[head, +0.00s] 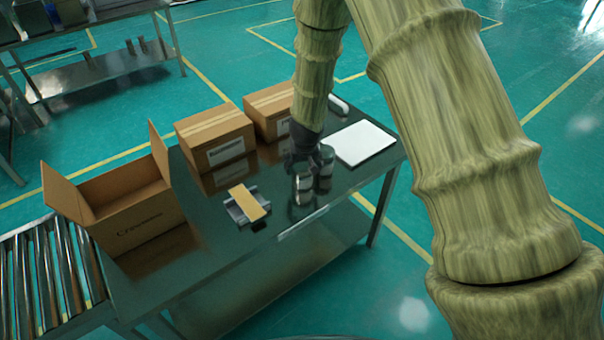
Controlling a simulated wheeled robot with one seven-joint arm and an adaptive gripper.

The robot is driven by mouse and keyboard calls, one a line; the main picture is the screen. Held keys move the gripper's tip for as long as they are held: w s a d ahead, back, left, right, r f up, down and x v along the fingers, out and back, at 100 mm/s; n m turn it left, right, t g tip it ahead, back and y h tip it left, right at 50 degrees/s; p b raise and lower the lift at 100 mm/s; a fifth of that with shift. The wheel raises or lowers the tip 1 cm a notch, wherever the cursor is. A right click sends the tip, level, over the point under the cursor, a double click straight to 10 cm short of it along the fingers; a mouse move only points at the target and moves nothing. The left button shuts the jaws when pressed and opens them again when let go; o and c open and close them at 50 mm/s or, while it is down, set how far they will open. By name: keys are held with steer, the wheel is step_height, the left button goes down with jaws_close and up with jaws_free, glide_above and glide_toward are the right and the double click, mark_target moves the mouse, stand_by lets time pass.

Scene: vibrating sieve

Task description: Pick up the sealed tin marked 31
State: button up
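Two small dark metal tins with pale labels stand close together near the front edge of the dark table (218,262). The nearer tin (303,189) is at the left, and the other tin (326,168) is just behind it to the right. The marks on their labels are too small to read, so I cannot tell which one is 31. My gripper (306,162) is dark and points down from the arm, right at the tins. Its fingers are small and partly lost against them, so I cannot tell whether they are open or touching a tin.
A grey holder with a tan block (247,202) lies left of the tins. An open carton (145,228) and closed cartons (215,138) (268,108) stand left and behind. A white flat panel (364,143) lies to the right. A roller conveyor (45,280) adjoins the table's left end.

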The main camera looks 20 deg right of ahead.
steer(key=shift+s+p+x, duration=0.1)
steer(key=shift+p+x, duration=0.2)
steer(key=shift+x, duration=0.95)
steer(key=shift+s+p+x, duration=0.15)
steer(key=shift+p+x, duration=0.15)
steer(key=shift+x, duration=1)
steer(key=shift+a+f, duration=0.1)
steer(key=c, duration=0.8)
